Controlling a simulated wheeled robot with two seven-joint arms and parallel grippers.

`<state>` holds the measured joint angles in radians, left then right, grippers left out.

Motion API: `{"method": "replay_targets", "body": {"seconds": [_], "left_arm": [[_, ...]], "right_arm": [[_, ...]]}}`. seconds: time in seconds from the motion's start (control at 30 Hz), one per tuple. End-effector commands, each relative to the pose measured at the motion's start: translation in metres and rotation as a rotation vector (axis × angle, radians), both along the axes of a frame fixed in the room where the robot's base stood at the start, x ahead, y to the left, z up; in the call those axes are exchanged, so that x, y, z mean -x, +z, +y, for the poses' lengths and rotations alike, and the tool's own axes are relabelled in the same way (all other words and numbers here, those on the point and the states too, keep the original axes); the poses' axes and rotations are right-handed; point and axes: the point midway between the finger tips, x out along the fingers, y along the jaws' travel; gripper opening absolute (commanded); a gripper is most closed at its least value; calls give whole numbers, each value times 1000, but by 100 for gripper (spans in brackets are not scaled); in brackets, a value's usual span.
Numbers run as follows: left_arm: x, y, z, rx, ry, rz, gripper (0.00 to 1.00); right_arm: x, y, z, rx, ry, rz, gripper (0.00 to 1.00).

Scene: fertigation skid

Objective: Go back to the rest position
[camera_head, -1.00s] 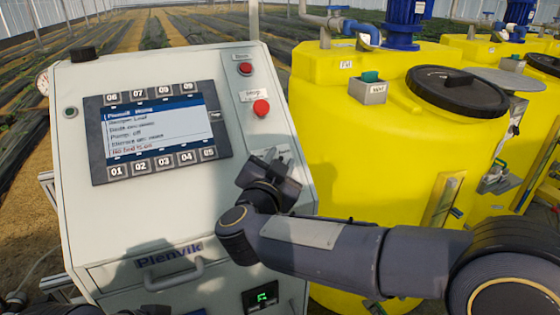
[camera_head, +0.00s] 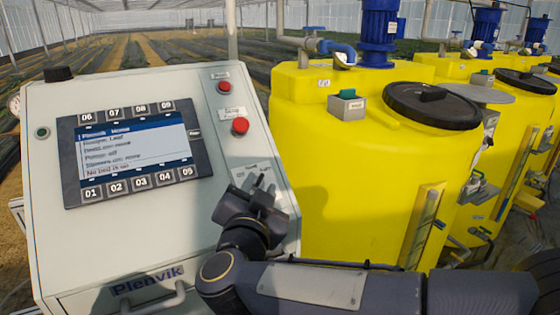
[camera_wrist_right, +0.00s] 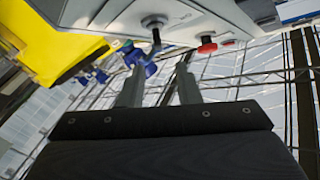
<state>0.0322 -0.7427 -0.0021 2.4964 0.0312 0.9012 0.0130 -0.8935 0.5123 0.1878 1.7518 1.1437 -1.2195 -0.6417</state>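My right gripper (camera_head: 256,196) is in front of the lower right part of the white control cabinet (camera_head: 60,245), below its red stop button (camera_head: 240,126). In the right wrist view its two fingers (camera_wrist_right: 160,75) stand apart with nothing between them, so it is open and empty. Whether it touches the cabinet cannot be told from the head view; the wrist view shows a gap beyond the fingertips. My left gripper is not in view.
The cabinet has a screen with keys (camera_head: 133,150), a second red button (camera_head: 224,87) and a drawer-like handle (camera_head: 155,300). A yellow tank (camera_head: 330,180) with a black lid (camera_head: 432,106) and blue pump (camera_head: 379,35) stands close right, behind my right forearm. More tanks follow.

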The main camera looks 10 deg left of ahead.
Motion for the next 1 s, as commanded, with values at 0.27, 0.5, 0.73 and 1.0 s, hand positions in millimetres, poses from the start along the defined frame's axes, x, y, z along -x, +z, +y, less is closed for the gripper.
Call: {"method": "replay_targets", "body": {"seconds": [0.27,0.5,0.73,1.0], "left_arm": [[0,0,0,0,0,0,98],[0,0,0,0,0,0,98],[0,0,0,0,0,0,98],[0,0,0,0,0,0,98]], "right_arm": [[-14,26,-103,-37,312,7,30],[51,-38,-193,65,493,262,30],[145,-131,-262,128,499,643,30],[226,-196,-300,126,430,955,30]]}}
